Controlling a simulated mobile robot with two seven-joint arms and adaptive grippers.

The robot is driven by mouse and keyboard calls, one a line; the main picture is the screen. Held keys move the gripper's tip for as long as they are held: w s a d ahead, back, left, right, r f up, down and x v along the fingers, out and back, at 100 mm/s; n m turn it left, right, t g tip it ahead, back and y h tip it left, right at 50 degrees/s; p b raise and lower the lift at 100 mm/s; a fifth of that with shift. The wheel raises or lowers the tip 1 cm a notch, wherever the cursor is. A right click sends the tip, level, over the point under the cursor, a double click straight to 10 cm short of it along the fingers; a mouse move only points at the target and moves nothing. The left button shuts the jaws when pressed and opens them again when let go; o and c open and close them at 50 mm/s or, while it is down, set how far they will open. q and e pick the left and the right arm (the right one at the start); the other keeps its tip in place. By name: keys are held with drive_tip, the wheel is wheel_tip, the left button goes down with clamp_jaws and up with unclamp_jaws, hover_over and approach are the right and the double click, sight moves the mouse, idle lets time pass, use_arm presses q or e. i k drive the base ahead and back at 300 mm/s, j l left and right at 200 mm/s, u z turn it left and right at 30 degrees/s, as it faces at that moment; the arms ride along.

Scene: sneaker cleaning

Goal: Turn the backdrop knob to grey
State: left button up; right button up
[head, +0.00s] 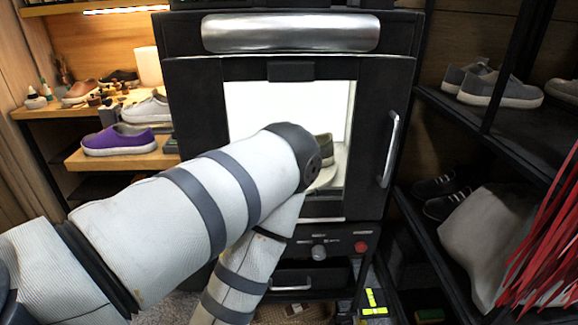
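A black photo cabinet (200,110) stands in the middle of the head view. Its lit window shows a white backdrop (290,105). Below the window, a small silver knob (319,252) sits on the control panel; its label is too small to read. My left arm crosses in front of the window, its elbow over the lower middle and its forearm running down out of the frame. My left gripper is out of view. My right gripper is also out of view.
A red button (361,247) sits right of the knob. A greenish shoe (324,150) stands inside the cabinet, partly behind my arm. The cabinet has a vertical door handle (390,150) and a lower drawer handle (291,288). Shoe shelves flank both sides.

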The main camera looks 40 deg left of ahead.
sight(319, 254)
drive_tip(key=u, duration=1.2)
